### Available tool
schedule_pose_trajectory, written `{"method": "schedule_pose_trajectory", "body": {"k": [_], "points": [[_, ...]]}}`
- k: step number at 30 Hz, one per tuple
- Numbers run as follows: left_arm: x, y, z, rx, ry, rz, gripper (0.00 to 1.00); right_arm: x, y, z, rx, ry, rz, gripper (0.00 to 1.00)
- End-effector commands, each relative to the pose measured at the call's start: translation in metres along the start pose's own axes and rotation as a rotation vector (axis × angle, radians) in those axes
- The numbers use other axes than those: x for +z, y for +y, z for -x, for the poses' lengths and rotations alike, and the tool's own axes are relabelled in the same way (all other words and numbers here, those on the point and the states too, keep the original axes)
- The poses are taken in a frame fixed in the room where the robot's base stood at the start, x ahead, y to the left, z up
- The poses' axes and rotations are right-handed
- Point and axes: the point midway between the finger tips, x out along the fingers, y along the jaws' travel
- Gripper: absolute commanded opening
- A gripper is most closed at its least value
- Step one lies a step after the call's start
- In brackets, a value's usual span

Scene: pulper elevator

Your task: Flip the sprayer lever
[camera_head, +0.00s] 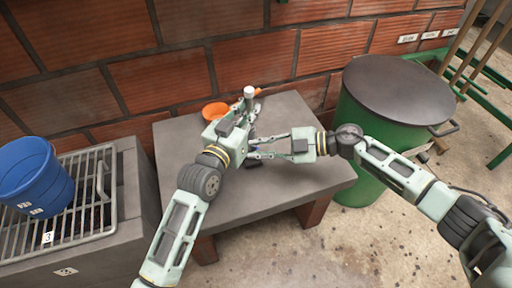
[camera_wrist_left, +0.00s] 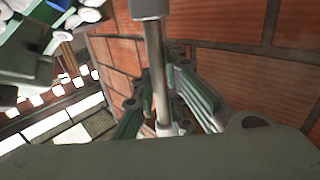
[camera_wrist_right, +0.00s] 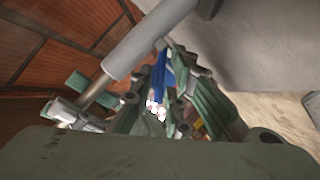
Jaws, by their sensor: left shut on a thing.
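The sprayer shows as a grey cylinder (camera_head: 250,92) on a thin metal rod above the grey table. The rod (camera_wrist_left: 155,75) runs between my left fingers in the left wrist view. My left gripper (camera_head: 247,116) is shut on it, just below the grey cylinder. My right gripper (camera_head: 256,148) is close below the left one, its fingers apart. A narrow blue part (camera_wrist_right: 159,78), perhaps the lever, shows between the right fingers; I cannot tell whether they touch it. The grey cylinder (camera_wrist_right: 148,38) also crosses the right wrist view. The sprayer's lower part is mostly hidden by the grippers.
An orange bowl (camera_head: 214,110) sits on the table (camera_head: 300,185) behind my left gripper. A brick wall (camera_head: 170,85) stands close behind. A green lidded barrel (camera_head: 365,130) is at the right. A blue bucket (camera_head: 35,180) stands on a grate at the left.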

Motion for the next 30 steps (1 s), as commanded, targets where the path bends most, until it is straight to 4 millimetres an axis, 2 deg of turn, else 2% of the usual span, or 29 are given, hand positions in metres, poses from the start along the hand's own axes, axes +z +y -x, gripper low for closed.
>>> {"method": "schedule_pose_trajectory", "body": {"k": [4, 13, 18, 30], "points": [[0.0003, 0.0001, 0.0, 0.0, -0.001, 0.0, 0.0, -0.0001, 0.0002, -0.0102, 0.0, 0.0, 0.0, 0.15], [0.0003, 0.0002, 0.0, 0.0, -0.001, 0.0, 0.0, 0.0, -0.0001, -0.0119, 0.0, -0.001, 0.0, 0.15], [0.0003, 0.0002, 0.0, 0.0, -0.001, 0.0, 0.0, -0.0001, -0.0001, -0.0117, 0.0, -0.001, 0.0, 0.01], [0.0003, 0.0001, 0.0, 0.0, -0.001, 0.001, 0.0, -0.0007, 0.003, -0.0118, -0.02, -0.007, -0.027, 0.0]]}}
